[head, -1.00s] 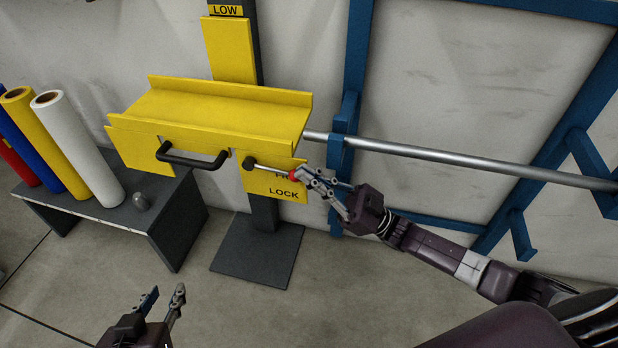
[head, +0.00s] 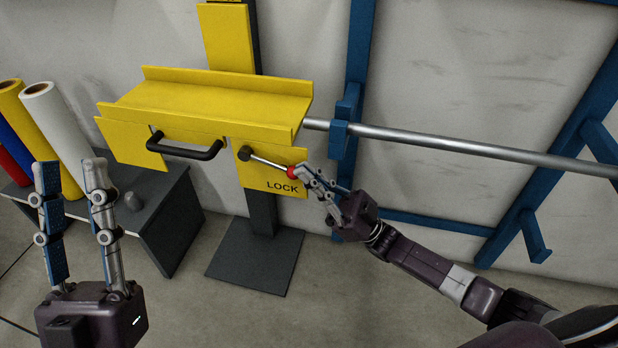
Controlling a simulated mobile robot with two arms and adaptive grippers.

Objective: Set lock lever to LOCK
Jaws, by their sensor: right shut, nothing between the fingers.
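The lock lever (head: 268,162) is a thin metal rod with a dark pivot and a red knob (head: 291,171). It slopes slightly down to the right across the yellow panel (head: 252,178), its knob above the word LOCK. My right gripper (head: 303,173) is shut with nothing between its fingers, its fingertips at the right side of the knob; I cannot tell whether they touch it. My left gripper (head: 71,165) is open and empty, fingers pointing up, at the lower left, well away from the lever.
A yellow tray (head: 215,97) with a black handle (head: 185,150) is above and left of the lever. A metal rail (head: 450,148) and blue frame (head: 355,90) stand to the right. A dark table (head: 160,200) with coloured rolls is at left.

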